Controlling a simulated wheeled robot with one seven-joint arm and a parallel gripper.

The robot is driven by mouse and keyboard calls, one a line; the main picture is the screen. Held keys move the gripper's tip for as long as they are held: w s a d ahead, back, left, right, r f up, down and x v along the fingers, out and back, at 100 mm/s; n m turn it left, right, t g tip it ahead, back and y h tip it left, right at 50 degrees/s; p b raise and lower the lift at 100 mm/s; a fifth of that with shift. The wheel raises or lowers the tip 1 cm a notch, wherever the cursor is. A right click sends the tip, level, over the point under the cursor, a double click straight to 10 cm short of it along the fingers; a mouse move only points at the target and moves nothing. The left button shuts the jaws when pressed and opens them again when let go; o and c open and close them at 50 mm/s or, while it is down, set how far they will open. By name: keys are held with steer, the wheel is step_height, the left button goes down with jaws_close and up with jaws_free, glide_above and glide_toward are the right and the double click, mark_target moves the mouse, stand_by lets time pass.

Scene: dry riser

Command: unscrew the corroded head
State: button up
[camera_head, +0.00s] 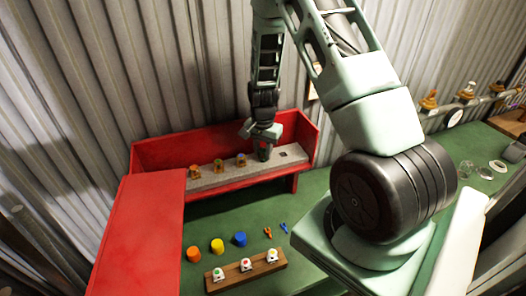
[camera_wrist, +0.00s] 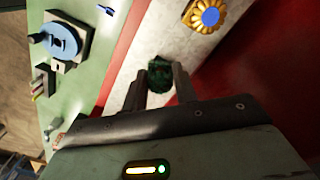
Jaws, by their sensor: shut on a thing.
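The corroded head (camera_wrist: 160,76) is dark green and rough. In the wrist view it sits between the two fingers of my gripper (camera_wrist: 159,82), which is shut on it. In the head view my gripper (camera_head: 263,143) points down at the right part of a grey shelf (camera_head: 215,178) inside the red cabinet. The corroded head (camera_head: 264,154) shows there only as a dark shape under the fingers. The fingers hide its sides and its base, so I cannot tell whether it still touches the shelf.
Brass heads with coloured tops stand left along the shelf, the nearest blue (camera_head: 241,160). The red cabinet door (camera_head: 138,230) is open at left. Orange, yellow and blue caps (camera_head: 240,239) and a wooden block (camera_head: 247,271) with white pieces are on the green bench (camera_head: 310,195).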

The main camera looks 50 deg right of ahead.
steer(key=shift+w, duration=0.1)
steer(key=n, duration=0.5)
steer(key=shift+b, duration=0.35)
steer(key=shift+r+n, duration=0.1)
steer(key=shift+n, duration=0.3)
steer(key=n, duration=0.5)
steer(key=shift+n, duration=0.4)
steer(key=o, duration=1.1)
steer(key=shift+c, duration=0.2)
